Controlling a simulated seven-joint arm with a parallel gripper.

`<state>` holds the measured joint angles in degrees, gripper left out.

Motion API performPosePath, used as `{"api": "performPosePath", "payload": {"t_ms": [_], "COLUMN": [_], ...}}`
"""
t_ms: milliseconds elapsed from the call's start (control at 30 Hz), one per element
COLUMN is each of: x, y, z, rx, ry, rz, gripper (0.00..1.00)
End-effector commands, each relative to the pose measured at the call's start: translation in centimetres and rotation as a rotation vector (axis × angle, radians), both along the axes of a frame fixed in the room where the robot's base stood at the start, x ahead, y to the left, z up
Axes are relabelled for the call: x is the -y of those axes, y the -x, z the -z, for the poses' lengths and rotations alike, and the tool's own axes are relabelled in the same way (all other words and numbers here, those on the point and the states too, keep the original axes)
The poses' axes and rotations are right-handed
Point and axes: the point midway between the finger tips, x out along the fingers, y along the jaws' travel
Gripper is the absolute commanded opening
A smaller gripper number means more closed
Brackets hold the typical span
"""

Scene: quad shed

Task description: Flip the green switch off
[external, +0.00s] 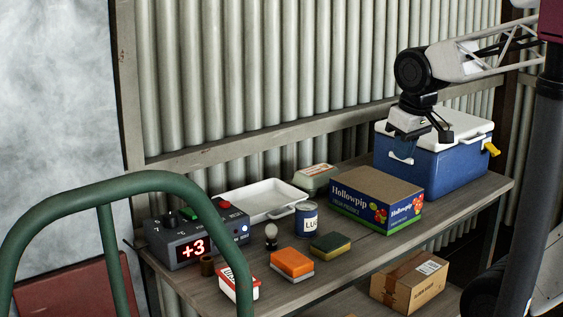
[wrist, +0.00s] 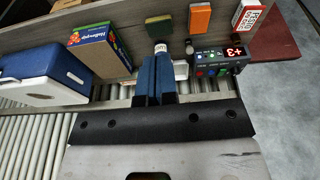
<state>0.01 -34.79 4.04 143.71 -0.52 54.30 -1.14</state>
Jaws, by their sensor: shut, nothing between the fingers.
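The grey control box (external: 198,237) stands at the left end of the bench, with a red "+3" display on its front. A green switch (external: 188,214) is on its top, beside a black knob and a red button (external: 225,204). I cannot tell the switch's position. The box also shows in the wrist view (wrist: 222,63), right of my fingers. My gripper (external: 441,131) hangs over the blue cooler, far to the right of the box. In the wrist view its fingers (wrist: 153,62) are together, with nothing between them.
The blue cooler (external: 433,165), Hollowpip carton (external: 372,188), can (external: 306,220), sponges (external: 291,262), light bulb (external: 271,232), white tray (external: 258,197) and red-white box (external: 238,284) crowd the bench. A green rail (external: 130,186) crosses the front left. A corrugated wall stands behind.

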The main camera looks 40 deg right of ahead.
Motion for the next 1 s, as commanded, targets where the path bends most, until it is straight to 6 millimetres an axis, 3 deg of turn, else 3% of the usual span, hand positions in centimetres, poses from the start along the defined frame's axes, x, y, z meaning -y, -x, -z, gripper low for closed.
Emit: {"api": "performPosePath", "payload": {"t_ms": [600, 1000], "x": [-2.3, -4.5], "y": [-9.4, -16.3], "z": [-2.6, -3.2], "rx": [-0.069, -0.112], "ry": [0.038, 0.057], "rz": [-0.282, -0.485], "gripper": [0.00, 0.00]}}
